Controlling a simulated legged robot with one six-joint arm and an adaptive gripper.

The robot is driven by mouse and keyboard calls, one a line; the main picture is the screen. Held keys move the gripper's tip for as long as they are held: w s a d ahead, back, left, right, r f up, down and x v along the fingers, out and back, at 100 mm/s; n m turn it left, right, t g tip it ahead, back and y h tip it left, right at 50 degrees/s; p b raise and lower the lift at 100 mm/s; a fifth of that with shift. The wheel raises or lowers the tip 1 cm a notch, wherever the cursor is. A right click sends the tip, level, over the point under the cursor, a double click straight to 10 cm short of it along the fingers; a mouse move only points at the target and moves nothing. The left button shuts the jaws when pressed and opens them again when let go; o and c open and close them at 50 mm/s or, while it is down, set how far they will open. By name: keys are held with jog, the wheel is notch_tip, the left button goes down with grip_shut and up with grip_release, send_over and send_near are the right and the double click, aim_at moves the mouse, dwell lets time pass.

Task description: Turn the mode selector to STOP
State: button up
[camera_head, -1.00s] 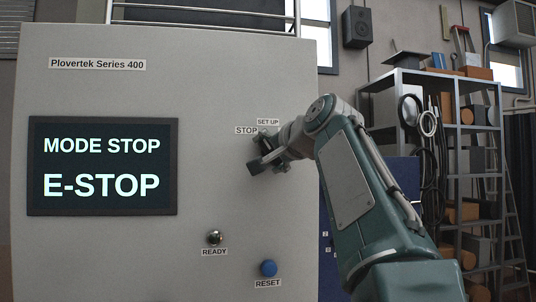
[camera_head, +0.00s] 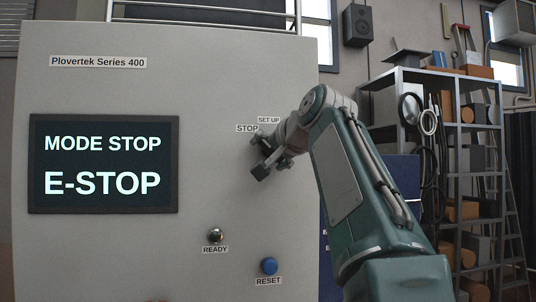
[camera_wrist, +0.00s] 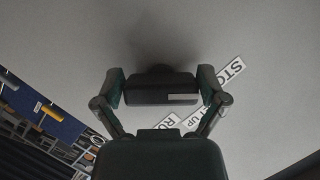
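The mode selector is a black bar-shaped knob (camera_wrist: 150,90) on the grey panel, with a pale mark at its right end in the wrist view. The STOP label (camera_head: 247,128) and the SET UP label (camera_head: 269,120) show beside my gripper (camera_head: 262,157) in the head view. In the wrist view the fingers of my gripper (camera_wrist: 161,86) stand at the two ends of the knob. I cannot tell whether they press on it or leave thin gaps. A partly covered RUN label (camera_wrist: 166,122) lies below the knob. The display (camera_head: 103,164) reads MODE STOP and E-STOP.
The READY lamp (camera_head: 216,235) looks unlit, and the blue RESET button (camera_head: 269,266) is below right of it. A metal shelf (camera_head: 440,72) with boxes and hanging cables stands to the right.

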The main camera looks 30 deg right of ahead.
jog(key=shift+d, duration=0.1)
jog(key=shift+s, duration=0.2)
jog(key=v, duration=1.1)
jog(key=shift+s, duration=0.2)
